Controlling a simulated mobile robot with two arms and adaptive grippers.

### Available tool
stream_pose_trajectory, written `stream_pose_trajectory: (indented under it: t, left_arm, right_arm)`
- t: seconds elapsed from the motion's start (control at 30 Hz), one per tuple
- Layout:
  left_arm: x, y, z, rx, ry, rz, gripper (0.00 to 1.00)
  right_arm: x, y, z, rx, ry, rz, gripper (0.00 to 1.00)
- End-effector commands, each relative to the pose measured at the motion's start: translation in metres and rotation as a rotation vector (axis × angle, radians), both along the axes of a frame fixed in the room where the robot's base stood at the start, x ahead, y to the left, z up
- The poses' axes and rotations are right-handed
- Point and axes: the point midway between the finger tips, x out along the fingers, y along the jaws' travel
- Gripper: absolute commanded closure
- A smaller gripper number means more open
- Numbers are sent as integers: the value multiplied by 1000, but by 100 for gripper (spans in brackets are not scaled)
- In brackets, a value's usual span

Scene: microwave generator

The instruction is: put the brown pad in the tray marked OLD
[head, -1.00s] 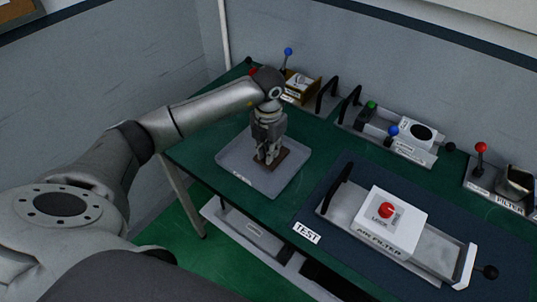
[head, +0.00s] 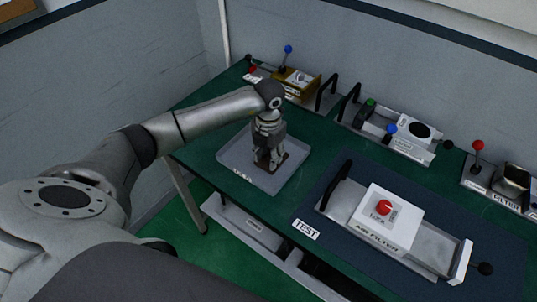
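The grey tray (head: 236,161) lies on the green bench, left of the middle of the head view. The label on its front edge is too small to read surely. The dark brown pad (head: 284,160) is low in the tray, mostly hidden behind my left gripper (head: 268,167). My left gripper points down over the tray with its fingertips at the pad. I cannot tell whether the fingers are closed on the pad or apart beside it. My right gripper is not in view.
A white air filter box (head: 390,232) with a red knob sits in a metal holder on a blue mat marked TEST. Behind stand a yellow-brown bin (head: 300,82), black handles and a white unit (head: 412,131). A red-knobbed lever (head: 478,146) is at right.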

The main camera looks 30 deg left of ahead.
Motion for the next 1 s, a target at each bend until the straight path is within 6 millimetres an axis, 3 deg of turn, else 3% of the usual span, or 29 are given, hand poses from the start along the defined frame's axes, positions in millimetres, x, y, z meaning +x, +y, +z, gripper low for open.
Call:
stream_pose_trajectory:
  t: [0.27, 0.7, 1.0]
  left_arm:
    - [2, 0, 12, 0, -5, 0, 63]
    - [1, 0, 100, 0, -5, -1, 63]
    - [0, 0, 123, 1, -1, 1, 63]
  right_arm:
    - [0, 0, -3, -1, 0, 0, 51]
    - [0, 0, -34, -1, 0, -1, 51]
    - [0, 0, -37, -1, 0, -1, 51]
